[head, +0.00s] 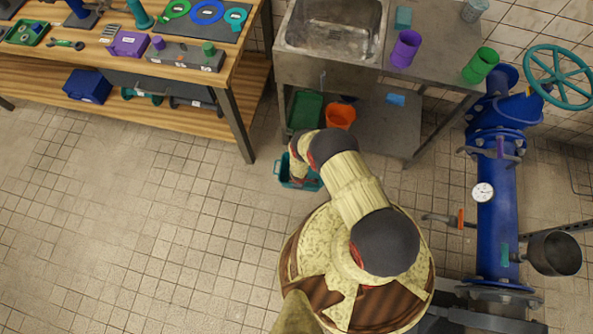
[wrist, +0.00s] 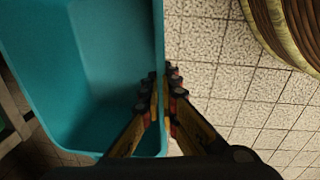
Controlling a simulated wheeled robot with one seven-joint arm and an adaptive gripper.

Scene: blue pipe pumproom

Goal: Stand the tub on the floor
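The teal tub (head: 285,181) is below the end of my arm in the head view, over the tiled floor in front of the sink bench. In the wrist view the tub (wrist: 85,70) fills the left side, open top towards the camera, and looks empty. My gripper (wrist: 165,88) has one finger on each side of the tub's right wall, closed on the rim. In the head view my arm hides part of the tub and most of the gripper (head: 299,178). I cannot tell whether the tub's base touches the floor.
Behind the tub, the sink bench (head: 440,62) has a green bin (head: 305,108) and an orange bucket (head: 340,116) on its lower shelf. A wooden workbench (head: 240,75) stands at the upper left. Blue pipework (head: 497,215) stands on the right. The floor (head: 130,215) at left is clear.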

